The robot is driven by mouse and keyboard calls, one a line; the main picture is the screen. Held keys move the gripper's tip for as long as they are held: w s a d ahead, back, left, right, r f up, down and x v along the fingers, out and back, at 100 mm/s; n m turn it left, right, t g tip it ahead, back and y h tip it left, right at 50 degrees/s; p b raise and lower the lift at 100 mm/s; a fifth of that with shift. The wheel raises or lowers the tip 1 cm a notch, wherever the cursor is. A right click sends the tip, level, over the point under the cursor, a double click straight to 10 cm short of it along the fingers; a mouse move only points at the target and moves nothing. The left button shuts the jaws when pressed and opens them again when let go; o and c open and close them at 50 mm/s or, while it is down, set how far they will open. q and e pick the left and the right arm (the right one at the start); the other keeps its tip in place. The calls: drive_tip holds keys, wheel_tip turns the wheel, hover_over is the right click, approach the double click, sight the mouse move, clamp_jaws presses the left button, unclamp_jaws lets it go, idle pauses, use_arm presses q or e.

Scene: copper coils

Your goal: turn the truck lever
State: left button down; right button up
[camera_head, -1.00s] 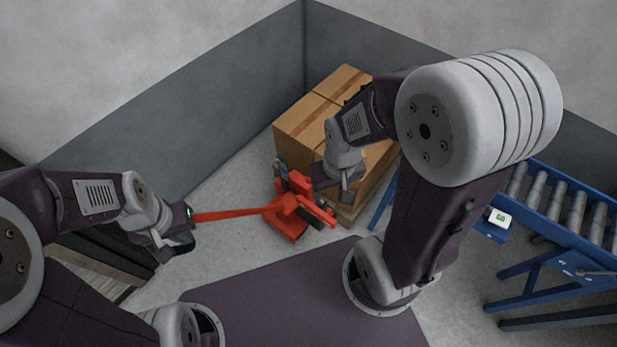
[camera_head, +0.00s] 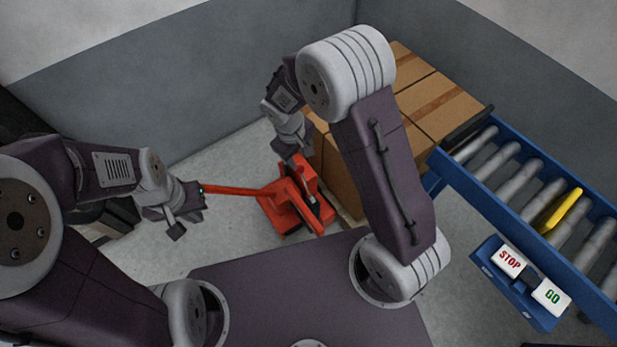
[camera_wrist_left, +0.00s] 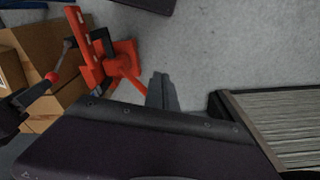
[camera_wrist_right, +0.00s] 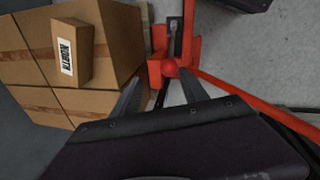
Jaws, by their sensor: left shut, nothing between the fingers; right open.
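The red pallet truck (camera_head: 290,206) stands on the floor against the stacked boxes, its long red handle reaching left. Its lever ends in a red ball knob (camera_wrist_right: 169,68), also visible in the left wrist view (camera_wrist_left: 52,77). My right gripper (camera_wrist_right: 160,76) is open; in its wrist view the knob appears between the fingertips, nearer the right one. I cannot tell whether they touch. In the head view my right gripper (camera_head: 300,156) is over the truck and hides the knob. My left gripper (camera_head: 180,226) is shut and empty beside the handle's end (camera_head: 205,188); its fingers show shut in its wrist view (camera_wrist_left: 162,92).
Cardboard boxes (camera_head: 430,105) stand behind the truck on a pallet. A blue roller conveyor (camera_head: 500,204) with a yellow bar (camera_head: 564,210) and a STOP/GO panel (camera_head: 490,262) is at the right. Grey walls close the back. Floor left of the truck is open.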

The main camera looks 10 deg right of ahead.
sight(301, 172)
drive_tip(key=shift+s+a+f, duration=0.25)
drive_tip(key=shift+a, duration=0.25)
drive_tip(key=shift+s+a+f, duration=0.2)
drive_tip(key=shift+a, duration=0.3)
drive_tip(key=shift+f, duration=0.1)
drive_tip(key=f+b, duration=0.1)
drive_tip(key=f, duration=0.2)
drive_tip(key=d+f+b, duration=0.1)
drive_tip(key=f, duration=0.1)
drive_tip(key=w+d+f+b, duration=0.1)
drive_tip(key=f, duration=0.2)
drive_tip(key=shift+f, duration=0.35)
use_arm(q)
drive_tip(key=f, duration=0.2)
drive_tip(key=a+f, duration=0.1)
drive_tip(key=f, duration=0.1)
drive_tip(key=shift+s, duration=0.2)
use_arm(e)
clamp_jaws()
